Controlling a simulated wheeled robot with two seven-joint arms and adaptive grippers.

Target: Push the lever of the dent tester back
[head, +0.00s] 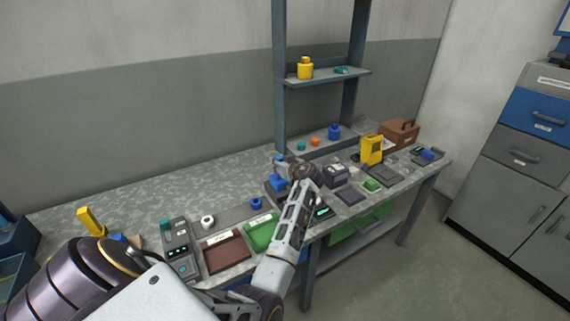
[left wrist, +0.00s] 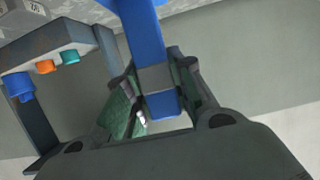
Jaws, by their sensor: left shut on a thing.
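The dent tester (head: 274,186) is a blue and dark device on the bench, partly hidden behind my left wrist in the head view. Its blue lever (head: 280,159) shows just left of my left gripper (head: 289,167). In the left wrist view the lever (left wrist: 142,34) is a long blue bar with a grey band, running down between the two green-padded fingers. My left gripper (left wrist: 155,78) is shut on this bar. In the head view the fingertips are small and partly hidden by the wrist. My right gripper is in neither view.
A green tray (head: 262,232) and a brown tray (head: 226,253) lie left of my forearm. A dark box device (head: 335,175) and a yellow device (head: 371,150) stand to the right. A shelf rack (head: 327,76) rises behind. The bench's back left is mostly clear.

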